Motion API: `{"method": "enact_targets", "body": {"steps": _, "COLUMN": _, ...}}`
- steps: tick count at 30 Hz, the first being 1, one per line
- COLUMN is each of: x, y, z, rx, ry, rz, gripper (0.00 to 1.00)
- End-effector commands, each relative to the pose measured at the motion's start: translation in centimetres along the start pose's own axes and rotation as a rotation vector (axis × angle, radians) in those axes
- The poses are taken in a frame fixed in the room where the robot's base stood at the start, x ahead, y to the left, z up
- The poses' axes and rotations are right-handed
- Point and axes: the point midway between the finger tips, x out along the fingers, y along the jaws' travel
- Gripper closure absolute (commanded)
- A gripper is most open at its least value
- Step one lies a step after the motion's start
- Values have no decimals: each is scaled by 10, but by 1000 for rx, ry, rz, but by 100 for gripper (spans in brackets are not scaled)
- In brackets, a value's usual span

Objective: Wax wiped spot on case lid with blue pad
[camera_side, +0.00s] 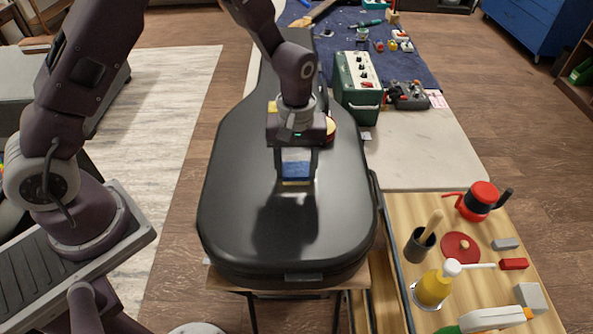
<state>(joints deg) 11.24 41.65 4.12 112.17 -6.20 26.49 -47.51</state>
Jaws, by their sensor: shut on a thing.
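The black guitar case (235,200) lies shut, its glossy lid facing up and its wide end nearest the camera. My gripper (297,172) is over the middle of the lid, pointing down, with its fingers shut on the blue pad (296,168). The pad has a pale yellowish lower edge. It is at or just above the lid; I cannot tell if it touches. A dark shadow or reflection of my arm falls on the lid below it. No wiped spot can be made out. Something yellow and something red show partly behind my gripper.
A green amplifier-like box (358,88) stands right of the case's narrow end. The lid's near part is clear.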

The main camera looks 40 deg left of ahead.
Motion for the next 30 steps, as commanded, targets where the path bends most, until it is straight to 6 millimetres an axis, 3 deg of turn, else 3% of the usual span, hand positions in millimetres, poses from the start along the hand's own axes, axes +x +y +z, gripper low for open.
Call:
{"method": "enact_targets", "body": {"steps": 17, "x": 0, "y": 0, "z": -38, "rx": -2, "ry": 3, "rz": 0, "gripper": 92}}
{"method": "enact_targets", "body": {"steps": 30, "x": -1, "y": 0, "z": -33, "rx": 0, "ry": 1, "rz": 0, "gripper": 92}}
